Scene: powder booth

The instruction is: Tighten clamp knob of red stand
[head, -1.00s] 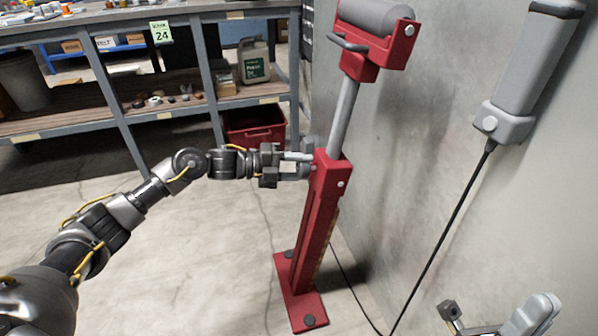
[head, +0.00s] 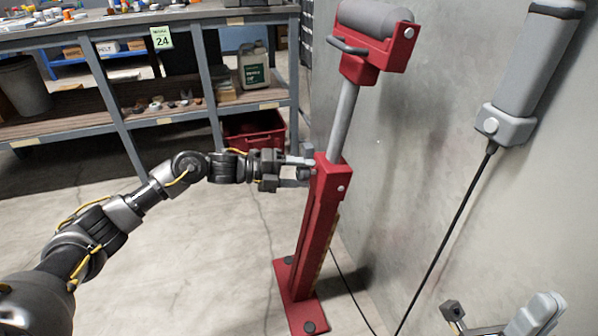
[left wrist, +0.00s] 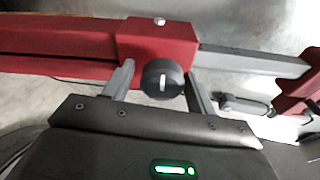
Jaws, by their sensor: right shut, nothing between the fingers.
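The red stand (head: 318,225) stands upright on its foot plate, with a grey post (head: 343,120) rising from its collar. The clamp knob (left wrist: 163,77), dark and round with a white mark, sits on the collar in the left wrist view. My left gripper (head: 298,170) is at the collar's left side. In the left wrist view its fingers (left wrist: 160,82) stand on either side of the knob, with a gap at the left; contact at the right is unclear. In the head view the fingers hide the knob. My right gripper (head: 535,312) is shut and empty at the lower right, partly cut off.
A grey roller (head: 378,17) in a red head tops the post. A concrete wall (head: 420,130) is close on the right, with a grey device (head: 530,70) and its black cable. A shelf bench (head: 150,120) and red crate (head: 255,132) stand behind. Floor at left is clear.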

